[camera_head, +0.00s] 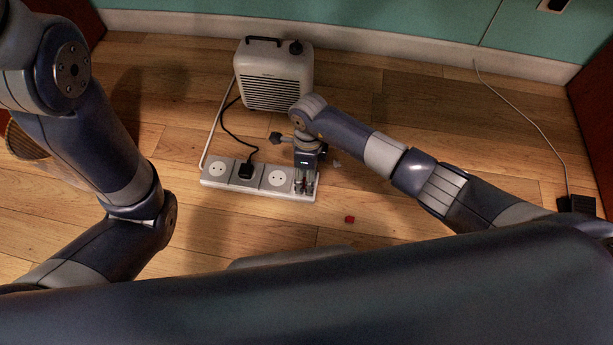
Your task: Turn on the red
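A white and grey power strip (231,183) lies on the wooden floor, with several sockets in a row. A black plug (246,172) sits in one of its middle sockets. My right gripper (305,188) points down at the strip's right end and covers it, so any switch there is hidden. I cannot tell whether its fingers touch the strip or are parted. A small red piece (349,219) lies on the floor to the right of the strip, apart from the gripper. My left arm stands at the left; its gripper is out of view.
A white heater (274,77) with a dark knob stands behind the strip, close to my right arm. Cords run on the floor beside the strip. A thin cable (523,118) and a black block (577,204) are at the right. The floor between is mostly clear.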

